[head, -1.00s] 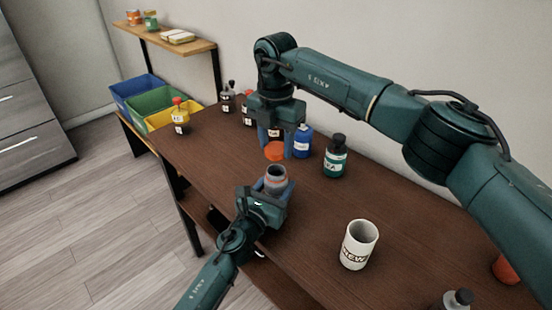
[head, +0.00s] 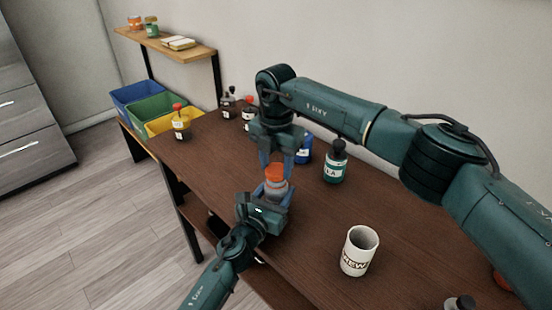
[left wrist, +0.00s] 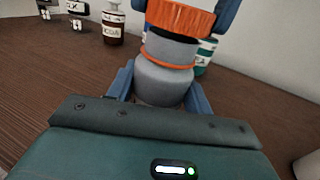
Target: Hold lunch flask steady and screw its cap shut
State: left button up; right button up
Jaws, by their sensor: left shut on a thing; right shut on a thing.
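The grey lunch flask (head: 276,190) stands upright near the front edge of the table. My left gripper (head: 268,205) is shut on the flask's body from the front; in the left wrist view its fingers flank the flask (left wrist: 164,82). The orange cap (head: 275,172) is at the top of the flask, and it also shows in the left wrist view (left wrist: 180,18). My right gripper (head: 276,163) points down from above and is shut on the cap. The cap appears to meet the flask's neck; I cannot tell whether the threads engage.
A white mug (head: 359,251) stands to the right. A green bottle (head: 335,162) and a blue bottle (head: 304,150) stand behind my right gripper. A bottle with a red top (head: 181,123) is at the left, near the yellow bin (head: 160,124). The table between flask and mug is clear.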

jog(key=shift+f, duration=0.75)
dwell(0.4)
jog(key=m, duration=0.7)
jog(key=shift+m, duration=0.3)
jog(key=m, duration=0.9)
jog(key=shift+a, duration=0.2)
jog(key=m, duration=0.2)
jog(key=shift+d+m, duration=0.1)
jog(key=shift+m, duration=0.3)
